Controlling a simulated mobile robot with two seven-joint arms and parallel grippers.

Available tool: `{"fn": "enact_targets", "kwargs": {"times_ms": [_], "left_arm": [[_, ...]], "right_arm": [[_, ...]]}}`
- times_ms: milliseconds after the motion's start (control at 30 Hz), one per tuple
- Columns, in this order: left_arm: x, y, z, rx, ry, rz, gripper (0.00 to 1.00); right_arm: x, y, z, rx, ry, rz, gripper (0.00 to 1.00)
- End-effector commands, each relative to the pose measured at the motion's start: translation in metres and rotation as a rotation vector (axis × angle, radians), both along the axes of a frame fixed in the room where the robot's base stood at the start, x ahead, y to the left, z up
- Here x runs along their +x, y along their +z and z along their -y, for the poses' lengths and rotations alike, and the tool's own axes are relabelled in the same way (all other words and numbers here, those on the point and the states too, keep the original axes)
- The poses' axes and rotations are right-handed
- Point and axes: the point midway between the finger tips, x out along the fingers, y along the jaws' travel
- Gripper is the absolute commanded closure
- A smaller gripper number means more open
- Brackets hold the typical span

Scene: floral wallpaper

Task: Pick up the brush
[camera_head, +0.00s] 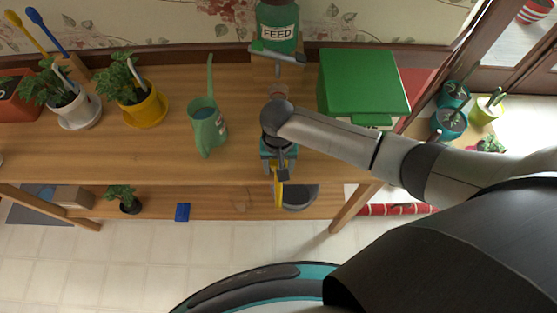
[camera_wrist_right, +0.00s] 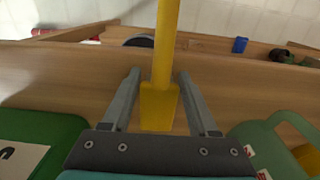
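A yellow tool (camera_wrist_right: 160,100), which looks like the brush, shows in the right wrist view with a broad end and a narrower shaft running up out of the picture. I cannot see bristles. My right gripper (camera_wrist_right: 161,78) has its fingers apart on either side of it, with gaps showing between each finger and the yellow. In the head view the yellow tool (camera_head: 279,193) shows below my right gripper (camera_head: 279,172) at the table's front edge, partly hidden by the gripper. My left gripper is not in view.
On the wooden table (camera_head: 120,160), a green watering can (camera_head: 208,128) stands left of my right gripper and a green box (camera_head: 362,82) stands right. A green feed jar (camera_head: 278,28) is behind. Potted plants stand at left. A lower shelf (camera_head: 230,203) holds a blue block (camera_head: 182,212).

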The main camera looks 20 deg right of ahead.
Motion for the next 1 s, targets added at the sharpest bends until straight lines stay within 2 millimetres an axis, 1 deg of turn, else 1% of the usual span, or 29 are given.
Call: {"fn": "enact_targets", "kwargs": {"times_ms": [33, 67, 500, 867, 1000], "left_arm": [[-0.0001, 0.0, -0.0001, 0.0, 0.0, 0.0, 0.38], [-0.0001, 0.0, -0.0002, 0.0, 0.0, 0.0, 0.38], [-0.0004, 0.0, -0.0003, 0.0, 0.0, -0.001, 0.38], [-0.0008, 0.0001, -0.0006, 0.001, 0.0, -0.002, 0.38], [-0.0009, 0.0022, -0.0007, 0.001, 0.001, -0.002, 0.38]], "right_arm": [[0.0, 0.0001, -0.0001, 0.0, 0.0, 0.0, 0.47], [0.0, 0.0001, -0.0001, 0.0, 0.0, 0.0, 0.51], [0.0, 0.0001, 0.0, 0.0, 0.0, 0.0, 1.0], [0.0004, 0.0011, -0.0001, 0.001, 0.0, 0.001, 1.0], [0.0008, 0.0078, -0.0005, 0.002, 0.0, 0.003, 1.0]]}}
